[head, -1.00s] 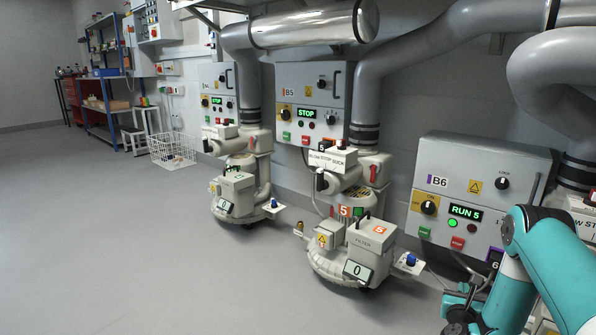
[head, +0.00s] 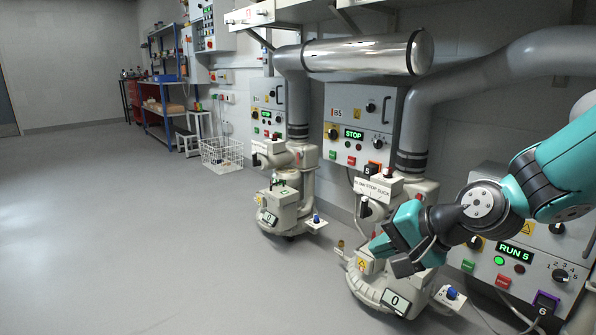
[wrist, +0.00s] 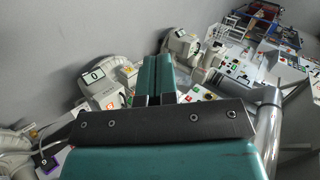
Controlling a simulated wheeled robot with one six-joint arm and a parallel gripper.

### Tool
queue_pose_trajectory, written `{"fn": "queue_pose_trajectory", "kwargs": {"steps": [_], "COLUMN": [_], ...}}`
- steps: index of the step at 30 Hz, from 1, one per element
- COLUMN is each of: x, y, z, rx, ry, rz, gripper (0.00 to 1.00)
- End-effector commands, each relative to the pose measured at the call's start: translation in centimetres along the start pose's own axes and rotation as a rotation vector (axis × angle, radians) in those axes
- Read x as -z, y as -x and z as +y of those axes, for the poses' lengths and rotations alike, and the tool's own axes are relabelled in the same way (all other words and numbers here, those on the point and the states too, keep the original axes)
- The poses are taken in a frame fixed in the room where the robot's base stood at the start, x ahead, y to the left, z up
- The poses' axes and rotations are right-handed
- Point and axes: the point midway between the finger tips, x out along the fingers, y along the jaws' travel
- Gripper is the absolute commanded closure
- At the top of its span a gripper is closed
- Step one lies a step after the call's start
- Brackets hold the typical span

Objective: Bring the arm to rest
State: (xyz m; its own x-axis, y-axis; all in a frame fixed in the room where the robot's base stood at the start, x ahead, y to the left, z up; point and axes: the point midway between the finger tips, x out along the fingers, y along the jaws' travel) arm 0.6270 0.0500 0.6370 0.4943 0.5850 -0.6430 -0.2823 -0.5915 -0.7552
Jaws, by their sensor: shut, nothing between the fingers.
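My gripper (head: 382,245) hangs at the end of my teal arm in the head view, pointing left, in front of the middle blower (head: 368,290). It covers part of that blower; I cannot tell the exact gap between them. In the wrist view my gripper (wrist: 158,62) shows its two teal fingers side by side, shut with nothing between them. The arm is bent, coming in from the right edge in front of the B6 control box (head: 490,195).
Another blower (head: 285,205) stands further back. The floor on the left is clear.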

Motion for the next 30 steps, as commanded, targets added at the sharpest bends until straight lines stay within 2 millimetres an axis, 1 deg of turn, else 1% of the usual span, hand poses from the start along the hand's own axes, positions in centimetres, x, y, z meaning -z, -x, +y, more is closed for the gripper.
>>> {"fn": "queue_pose_trajectory", "kwargs": {"steps": [1, 3, 6, 9, 15, 16, 23, 26, 29, 30], "x": [-3.0, -6.4, -10.3, -13.2, -17.8, -17.4, -16.6, -16.2, -15.7, -15.5], "y": [2.6, 5.1, 8.4, 11.5, 17.4, 18.0, 21.3, 23.2, 25.5, 26.5], "z": [-1.7, -2.1, -1.9, -1.4, 0.3, -0.7, -4.8, -7.0, -9.7, -11.0], "rx": [-0.048, -0.112, -0.181, -0.231, -0.303, -0.303, -0.303, -0.302, -0.302, -0.302], "ry": [0.153, 0.338, 0.556, 0.736, 1.036, 1.026, 1.015, 1.014, 1.014, 1.014], "rz": [-0.07, -0.166, -0.286, -0.393, -0.591, -0.588, -0.585, -0.585, -0.584, -0.584], "gripper": [1.0, 1.0, 1.0, 1.0, 1.0, 1.0, 1.0, 1.0, 1.0, 1.0]}}
